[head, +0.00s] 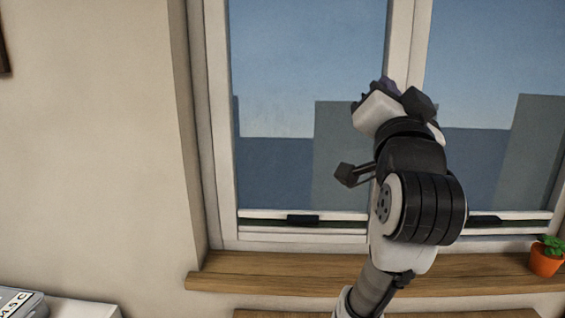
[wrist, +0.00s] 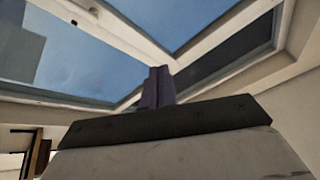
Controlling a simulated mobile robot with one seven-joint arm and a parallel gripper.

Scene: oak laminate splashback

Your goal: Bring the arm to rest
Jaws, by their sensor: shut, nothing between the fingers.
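My arm rises in front of the window in the head view, with my gripper (head: 376,88) at its top, partly hidden behind the wrist housing. In the wrist view the dark purplish fingers of my gripper (wrist: 157,88) stand together, shut with nothing between them. They point up toward the window panes and frame. No object touches the gripper in either view.
A white-framed window (head: 219,150) stands behind the arm, with a wooden sill (head: 260,272) below it. A small plant in an orange pot (head: 546,258) sits at the sill's right end. A grey lettered object (head: 20,302) lies at lower left.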

